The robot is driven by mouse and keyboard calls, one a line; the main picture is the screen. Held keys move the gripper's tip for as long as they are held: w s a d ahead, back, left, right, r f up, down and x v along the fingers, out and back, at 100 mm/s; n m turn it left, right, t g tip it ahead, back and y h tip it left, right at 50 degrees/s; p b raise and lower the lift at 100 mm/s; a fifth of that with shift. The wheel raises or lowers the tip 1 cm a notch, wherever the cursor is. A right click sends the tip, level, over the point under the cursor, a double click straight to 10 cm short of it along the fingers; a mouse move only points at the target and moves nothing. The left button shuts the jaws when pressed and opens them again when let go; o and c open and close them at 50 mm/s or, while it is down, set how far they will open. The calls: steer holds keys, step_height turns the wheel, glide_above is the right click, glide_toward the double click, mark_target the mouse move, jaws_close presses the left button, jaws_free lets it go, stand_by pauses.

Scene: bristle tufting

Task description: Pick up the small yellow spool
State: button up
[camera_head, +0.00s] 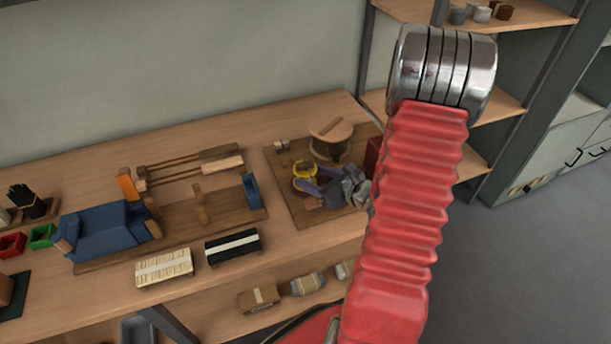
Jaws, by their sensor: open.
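The small yellow spool (305,168) sits on a brown wooden board at the right part of the workbench. It looks like a yellow ring, with its lower part partly hidden. My gripper (310,182) comes in from the right, just below and beside the spool in the picture. Its purplish fingers are apart, so it is open. Whether a finger touches the spool cannot be told from this view. My red sleeved arm covers the right side of the board.
A round-topped wooden stand (331,129) is close behind the spool. A dark red block (373,155) is partly hidden by my arm. To the left are a blue machine (103,232), a black brush block (233,246) and a pale brush block (164,268). Shelves (505,105) stand at right.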

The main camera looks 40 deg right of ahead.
mark_target(310, 171)
steer(key=shift+x, duration=0.9)
steer(key=c, duration=1.2)
steer(key=shift+o, duration=0.2)
steer(key=shift+r, duration=0.15)
steer(key=shift+r, duration=4.9)
